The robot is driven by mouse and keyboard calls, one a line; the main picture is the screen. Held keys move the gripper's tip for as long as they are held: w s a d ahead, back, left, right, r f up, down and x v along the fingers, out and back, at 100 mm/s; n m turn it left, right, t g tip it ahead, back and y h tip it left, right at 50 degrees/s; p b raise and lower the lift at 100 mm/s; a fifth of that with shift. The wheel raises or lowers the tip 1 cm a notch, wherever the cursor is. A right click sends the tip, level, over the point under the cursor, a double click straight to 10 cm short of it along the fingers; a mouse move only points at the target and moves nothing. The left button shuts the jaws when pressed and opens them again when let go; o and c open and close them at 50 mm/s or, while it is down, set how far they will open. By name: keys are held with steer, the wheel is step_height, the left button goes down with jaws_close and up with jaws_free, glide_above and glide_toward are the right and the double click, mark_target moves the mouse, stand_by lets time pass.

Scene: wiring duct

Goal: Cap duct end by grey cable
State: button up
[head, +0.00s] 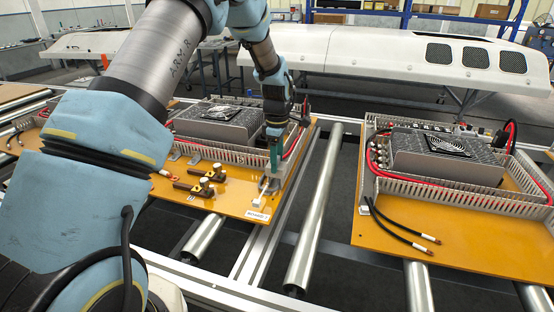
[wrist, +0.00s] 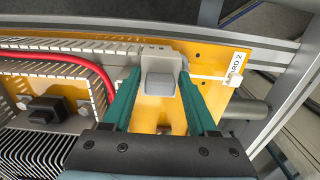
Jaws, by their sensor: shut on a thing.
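My gripper (head: 274,160) is low over the front right corner of the middle board. In the wrist view its two teal fingers (wrist: 158,76) are closed on the sides of a grey end cap (wrist: 160,84). The cap is at the corner end of the slotted grey duct (wrist: 95,45); I cannot tell whether it is fully seated. A short light grey cable (wrist: 208,78) comes out just right of the cap, beside the right finger. In the head view the fingers partly hide the cap, and the cable (head: 263,193) shows below it.
A label (wrist: 238,65) is on the board beside the cable. Brown fittings (head: 205,185) lie on the middle board (head: 235,207). Another board (head: 460,235) with black cables stands to the right, past rollers (head: 315,210).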

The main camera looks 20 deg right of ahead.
steer(key=shift+f+b, duration=0.45)
steer(key=shift+f, duration=0.45)
steer(key=o, duration=1.4)
step_height(320, 180, up, 11)
steer(key=shift+f+b, duration=0.1)
steer(key=shift+b, duration=1)
